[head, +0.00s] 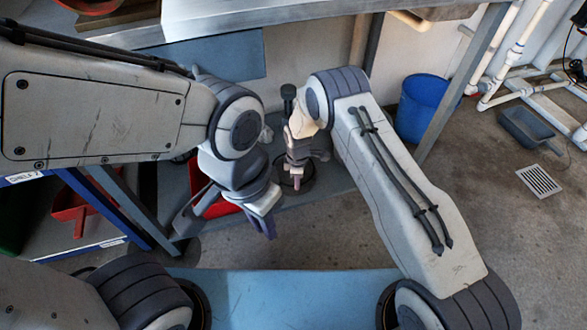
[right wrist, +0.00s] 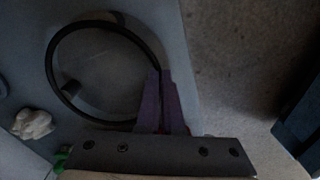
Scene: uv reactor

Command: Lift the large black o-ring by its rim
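The large black o-ring (right wrist: 53,82) shows as a wide dark ring in the right wrist view, over a grey surface. In the head view, part of it (head: 310,180) shows on the low shelf, mostly behind my right gripper. My right gripper (right wrist: 160,74) has its two purple fingers close together, with the ring's right rim running in between their tips. In the head view, my right gripper (head: 297,184) points down at the ring. My left gripper (head: 267,232) hangs lower and to the left, away from the ring.
A red bin (head: 205,192) stands on the low shelf left of the ring. A crumpled pale lump (right wrist: 33,124) lies left of the ring. The workbench (head: 300,16) overhangs behind my arms. A blue bucket (head: 424,108) stands on the floor at right.

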